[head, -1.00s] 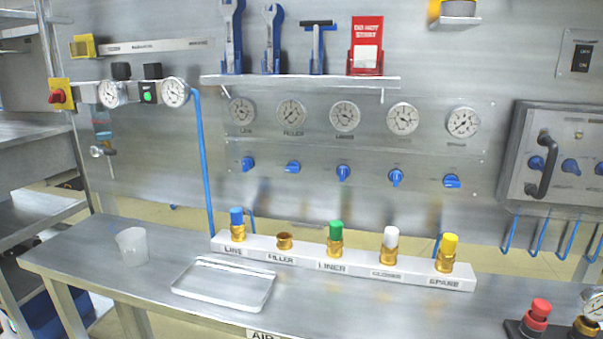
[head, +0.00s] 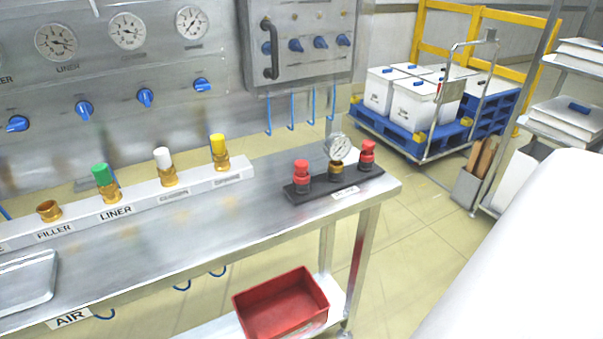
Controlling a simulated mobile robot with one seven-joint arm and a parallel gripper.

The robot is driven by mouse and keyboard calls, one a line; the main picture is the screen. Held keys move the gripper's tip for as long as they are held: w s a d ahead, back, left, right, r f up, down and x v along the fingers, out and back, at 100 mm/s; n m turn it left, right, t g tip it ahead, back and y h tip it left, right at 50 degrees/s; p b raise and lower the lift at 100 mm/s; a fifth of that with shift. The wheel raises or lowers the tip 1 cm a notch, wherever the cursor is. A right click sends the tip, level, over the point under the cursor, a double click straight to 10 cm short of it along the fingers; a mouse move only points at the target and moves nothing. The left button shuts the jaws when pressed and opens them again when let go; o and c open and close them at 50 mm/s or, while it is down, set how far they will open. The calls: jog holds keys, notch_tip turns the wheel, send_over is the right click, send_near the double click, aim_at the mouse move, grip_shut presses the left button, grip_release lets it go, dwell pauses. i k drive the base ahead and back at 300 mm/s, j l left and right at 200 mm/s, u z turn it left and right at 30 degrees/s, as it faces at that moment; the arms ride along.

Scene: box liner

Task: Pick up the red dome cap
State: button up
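Two red caps stand on a black strip (head: 320,190) near the right end of the steel bench (head: 215,215). The left red cap (head: 301,165) tops a dark red and grey fitting. The right red cap (head: 367,147) sits on a similar fitting. Between them a round gauge (head: 338,147) stands on a brass fitting. At this size I cannot tell which red cap is the dome cap. My gripper is not in view.
A white rail (head: 140,205) holds fittings with green (head: 101,172), white (head: 162,157) and yellow (head: 218,145) caps, and an uncapped FILLER fitting (head: 48,210). A red bin (head: 280,305) is below.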

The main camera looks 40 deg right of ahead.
aim_at(300, 176)
jog(key=z, duration=1.55)
jog(key=i+j, duration=0.1)
jog(key=i, duration=0.45)
